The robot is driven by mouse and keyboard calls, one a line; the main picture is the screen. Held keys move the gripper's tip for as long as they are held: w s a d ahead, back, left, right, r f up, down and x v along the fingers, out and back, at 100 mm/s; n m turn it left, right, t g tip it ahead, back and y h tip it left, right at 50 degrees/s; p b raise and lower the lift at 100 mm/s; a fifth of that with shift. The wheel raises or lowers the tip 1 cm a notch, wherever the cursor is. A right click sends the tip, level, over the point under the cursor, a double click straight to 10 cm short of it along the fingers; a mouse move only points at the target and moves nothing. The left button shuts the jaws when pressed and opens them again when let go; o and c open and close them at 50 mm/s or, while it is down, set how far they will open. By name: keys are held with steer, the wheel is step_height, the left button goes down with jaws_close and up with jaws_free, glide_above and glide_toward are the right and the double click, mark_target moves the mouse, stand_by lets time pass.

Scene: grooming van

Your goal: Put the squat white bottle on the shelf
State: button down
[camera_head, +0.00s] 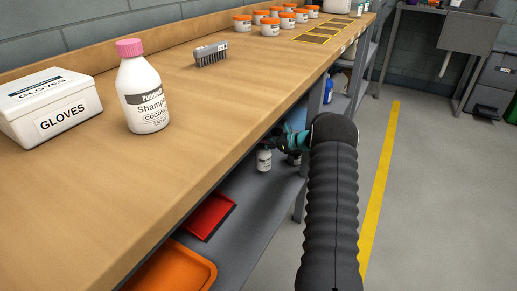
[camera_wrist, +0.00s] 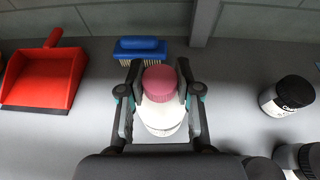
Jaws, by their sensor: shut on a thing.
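My gripper (camera_wrist: 158,98) is shut around a white bottle (camera_wrist: 160,117) with a pink cap, seen from above in the wrist view. Its fingers lie on both sides of the bottle. The grey lower shelf (camera_wrist: 225,75) is beneath; I cannot tell whether the bottle touches it. In the head view my gripper (camera_head: 284,139) reaches under the bench top at the lower shelf (camera_head: 248,208). My arm and the bench edge hide much there, and I cannot make out the held bottle for sure.
On the lower shelf are a red dustpan (camera_wrist: 42,78), a blue brush (camera_wrist: 140,48) and a black-capped bottle (camera_wrist: 287,96). A shelf post (camera_wrist: 204,22) stands behind. The bench top (camera_head: 215,110) holds a pink-capped shampoo bottle (camera_head: 142,95), glove box (camera_head: 50,108) and brush (camera_head: 211,55).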

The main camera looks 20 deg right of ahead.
mark_target(268, 150)
steer(key=shift+w+a+f+b, duration=0.1)
steer(key=shift+f+b, duration=0.65)
steer(key=shift+f, duration=0.95)
steer(key=shift+f, duration=0.2)
steer(key=c, duration=0.8)
jaws_free()
steer(key=shift+r, duration=0.3)
steer(key=v, duration=1.2)
steer(key=shift+f, duration=0.15)
